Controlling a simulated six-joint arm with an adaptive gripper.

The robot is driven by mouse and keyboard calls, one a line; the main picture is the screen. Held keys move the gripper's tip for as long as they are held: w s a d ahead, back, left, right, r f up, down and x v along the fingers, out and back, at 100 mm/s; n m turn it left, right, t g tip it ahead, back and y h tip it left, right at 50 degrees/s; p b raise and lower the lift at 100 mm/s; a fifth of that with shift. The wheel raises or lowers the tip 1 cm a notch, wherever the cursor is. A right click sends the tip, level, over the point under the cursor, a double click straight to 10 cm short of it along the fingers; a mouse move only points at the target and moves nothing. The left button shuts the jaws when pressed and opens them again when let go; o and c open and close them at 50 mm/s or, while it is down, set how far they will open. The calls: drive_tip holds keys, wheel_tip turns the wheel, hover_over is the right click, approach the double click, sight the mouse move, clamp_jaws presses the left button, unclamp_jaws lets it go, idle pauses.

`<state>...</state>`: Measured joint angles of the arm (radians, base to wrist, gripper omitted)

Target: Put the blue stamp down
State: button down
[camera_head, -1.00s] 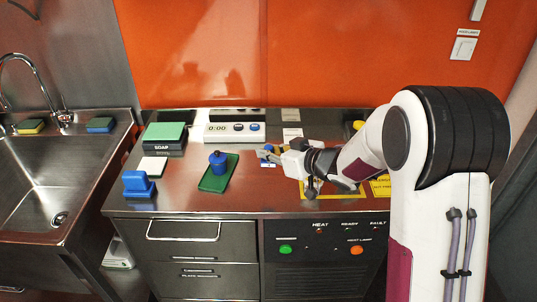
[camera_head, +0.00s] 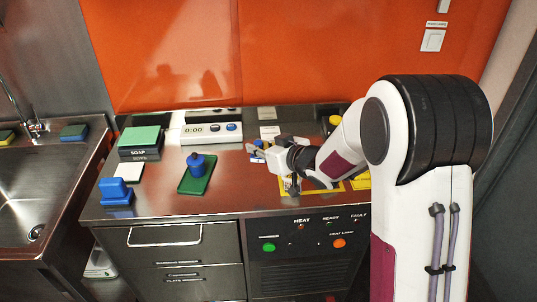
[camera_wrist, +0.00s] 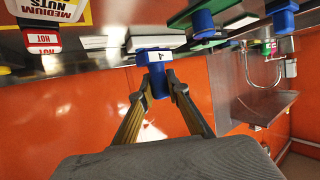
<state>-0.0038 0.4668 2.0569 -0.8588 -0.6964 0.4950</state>
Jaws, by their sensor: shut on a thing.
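My gripper (camera_head: 259,152) is over the back middle of the steel counter, fingers pointing left. It is shut on the blue stamp (camera_head: 257,144), a small blue piece mostly hidden by the fingers in the head view. In the wrist view the fingertips (camera_wrist: 159,86) close on its narrow blue handle, and its wider blue head (camera_wrist: 154,56) carries a white label with a dark mark. I cannot tell whether it touches the counter (camera_head: 225,195).
A blue knobbed piece stands on a green tray (camera_head: 207,182). A blue block (camera_head: 116,191) stands near the left front edge. Counter between tray and gripper is bare.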

drive_tip(key=w+d+r+m+t+h, duration=0.25)
drive_tip(key=d+m+h, duration=0.6)
drive_tip(key=d, duration=0.65)
drive_tip(key=shift+w+r+m+g+h, duration=1.1)
drive_tip(key=shift+w+r+h, duration=1.45)
drive_tip(key=shift+w, duration=2.15)
drive_tip(key=w+a+f+m+g+h, duration=0.2)
drive_tip(key=w+a+f+m+h, duration=0.1)
drive_tip(key=a+f, duration=0.5)
drive_tip(key=shift+w+a+m, duration=0.25)
drive_tip(key=shift+a+m, duration=0.6)
drive_tip(key=shift+a, duration=0.35)
